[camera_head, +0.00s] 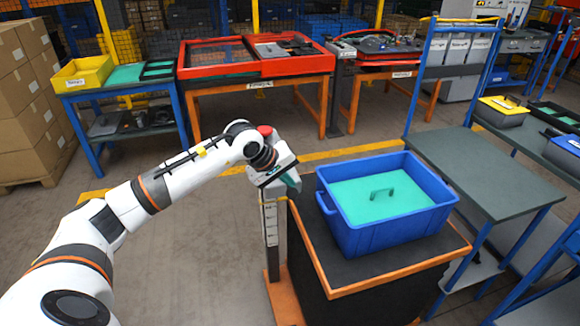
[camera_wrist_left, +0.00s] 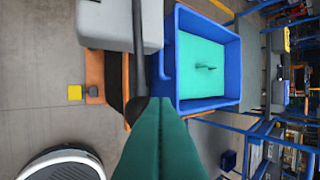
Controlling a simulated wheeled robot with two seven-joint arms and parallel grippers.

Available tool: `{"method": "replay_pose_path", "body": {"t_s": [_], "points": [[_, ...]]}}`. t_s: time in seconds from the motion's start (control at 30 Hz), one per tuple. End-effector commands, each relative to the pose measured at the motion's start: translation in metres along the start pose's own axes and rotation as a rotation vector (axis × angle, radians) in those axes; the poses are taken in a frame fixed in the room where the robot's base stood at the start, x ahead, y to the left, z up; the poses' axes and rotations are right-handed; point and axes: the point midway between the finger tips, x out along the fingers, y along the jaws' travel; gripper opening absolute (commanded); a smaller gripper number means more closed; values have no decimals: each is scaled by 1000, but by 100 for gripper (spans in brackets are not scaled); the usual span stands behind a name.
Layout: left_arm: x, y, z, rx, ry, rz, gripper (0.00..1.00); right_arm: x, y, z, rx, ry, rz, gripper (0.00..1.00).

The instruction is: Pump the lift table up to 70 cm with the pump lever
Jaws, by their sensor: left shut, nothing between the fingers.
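The lift table (camera_head: 400,278) has a dark top with orange edges and a black body. A blue crate (camera_head: 345,228) with a green inside and a small handle stands on it; the crate also shows in the left wrist view (camera_wrist_left: 232,60). A pale post with scale marks (camera_head: 270,222) stands at the table's left side; I cannot read its height. My left gripper (camera_head: 293,184) is shut and empty, beside the crate's left corner. In the left wrist view, a dark rod (camera_wrist_left: 138,45), perhaps the pump lever, runs close to the green fingertips; contact is unclear. My right gripper is out of view.
A red knob (camera_head: 264,130) shows behind my left wrist. A grey-topped cart (camera_head: 475,170) stands close to the table's right. Red trays on an orange bench (camera_head: 255,85) are at the back. Cardboard boxes (camera_head: 25,100) are stacked at left.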

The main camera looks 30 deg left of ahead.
Motion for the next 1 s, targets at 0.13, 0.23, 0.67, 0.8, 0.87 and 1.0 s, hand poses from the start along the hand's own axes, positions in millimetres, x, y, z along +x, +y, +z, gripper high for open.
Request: {"method": "replay_pose_path", "body": {"t_s": [0.13,0.23,0.67,0.8,0.87,1.0], "points": [[1,1,-2,0,4,3,0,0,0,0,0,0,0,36],[1,1,-2,0,4,3,0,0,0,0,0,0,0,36],[-10,-7,7,-1,1,3,0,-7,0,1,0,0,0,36],[-16,-11,11,-1,1,3,0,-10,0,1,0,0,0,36],[-18,-13,13,-1,1,3,0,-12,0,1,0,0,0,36],[-24,-17,18,-1,0,4,0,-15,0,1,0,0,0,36]]}}
